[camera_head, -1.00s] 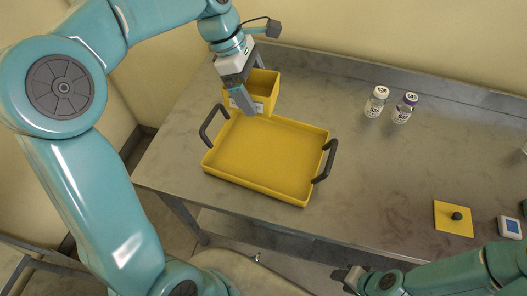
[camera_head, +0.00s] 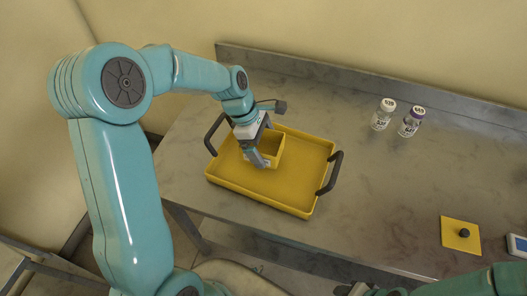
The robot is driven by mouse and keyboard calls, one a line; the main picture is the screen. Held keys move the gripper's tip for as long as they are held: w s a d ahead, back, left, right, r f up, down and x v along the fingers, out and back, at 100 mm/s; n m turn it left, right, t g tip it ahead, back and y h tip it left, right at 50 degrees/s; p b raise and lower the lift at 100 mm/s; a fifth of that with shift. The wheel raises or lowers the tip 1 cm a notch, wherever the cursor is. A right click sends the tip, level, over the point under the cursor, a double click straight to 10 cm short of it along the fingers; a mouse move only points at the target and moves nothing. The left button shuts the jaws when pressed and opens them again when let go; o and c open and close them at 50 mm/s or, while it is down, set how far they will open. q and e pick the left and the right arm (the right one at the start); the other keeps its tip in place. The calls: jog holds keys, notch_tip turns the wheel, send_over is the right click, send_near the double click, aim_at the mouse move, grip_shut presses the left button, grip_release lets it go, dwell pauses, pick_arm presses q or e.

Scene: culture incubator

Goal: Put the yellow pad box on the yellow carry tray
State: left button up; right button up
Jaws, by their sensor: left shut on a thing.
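The yellow pad box (camera_head: 277,148) is an open-topped box over the left rear part of the yellow carry tray (camera_head: 297,210). I cannot tell whether its base touches the tray floor. The tray lies flat on the bench and has a dark handle at its left and right ends. My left gripper (camera_head: 258,160) is shut on the box's near left wall and hides part of it. My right gripper (camera_head: 350,289) shows only partly at the bottom edge, away from the box and tray; its jaws are not clear.
Two capped vials, one white-topped (camera_head: 383,115) and one purple-topped (camera_head: 411,122), stand at the back right. A yellow square plate with a black knob (camera_head: 452,229) lies at the right. A small device (camera_head: 517,244) is beside it. The bench's middle right is clear.

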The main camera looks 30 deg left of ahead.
aim_at(263, 152)
pick_arm(q)
notch_tip(263, 152, down, 4)
jog(key=shift+r, duration=0.25)
jog(key=shift+f, duration=0.1)
jog(key=o, duration=0.7)
jog(key=shift+r, duration=0.25)
jog(key=v, duration=1.2)
